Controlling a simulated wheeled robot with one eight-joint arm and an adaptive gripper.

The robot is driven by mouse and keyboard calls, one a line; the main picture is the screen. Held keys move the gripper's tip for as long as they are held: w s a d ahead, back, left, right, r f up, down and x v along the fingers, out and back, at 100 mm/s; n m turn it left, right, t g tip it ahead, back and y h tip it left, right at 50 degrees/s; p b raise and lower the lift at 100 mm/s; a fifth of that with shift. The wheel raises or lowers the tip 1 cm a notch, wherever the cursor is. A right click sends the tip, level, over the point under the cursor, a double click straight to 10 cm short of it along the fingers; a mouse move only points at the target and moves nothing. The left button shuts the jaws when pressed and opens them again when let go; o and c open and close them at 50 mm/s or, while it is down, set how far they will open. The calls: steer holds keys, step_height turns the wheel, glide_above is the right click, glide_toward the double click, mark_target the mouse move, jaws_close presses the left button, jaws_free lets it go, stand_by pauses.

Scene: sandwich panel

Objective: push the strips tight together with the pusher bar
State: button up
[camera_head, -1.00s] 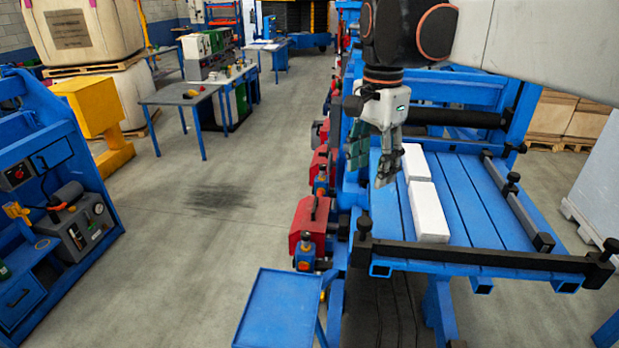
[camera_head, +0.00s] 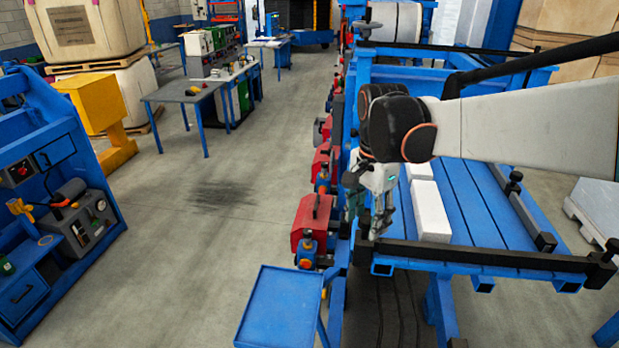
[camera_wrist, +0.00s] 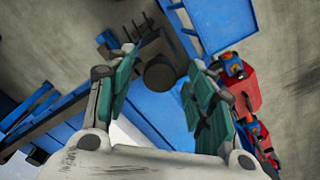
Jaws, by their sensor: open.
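Two white strips, a near one (camera_head: 430,212) and a far one (camera_head: 419,171), lie almost end to end on the slatted blue table (camera_head: 478,205). A black bar (camera_head: 490,256) runs across the table's front edge. A second black bar (camera_head: 518,205) with knobs runs along the right side; I cannot tell which is the pusher bar.
Red machine units (camera_head: 310,222) stand along the table's left side. A blue tray stand (camera_head: 280,305) is at the front left. A blue frame rises behind the table. The grey floor (camera_head: 215,240) at left is clear.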

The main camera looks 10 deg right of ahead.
jaws_close()
steer(key=w+d+b, duration=0.1)
steer(key=w+d, duration=0.1)
steer(key=w, duration=0.6)
steer(key=shift+d, duration=0.35)
jaws_free()
steer(key=shift+r, duration=0.1)
step_height(320, 180, up, 12)
stand_by(0.3)
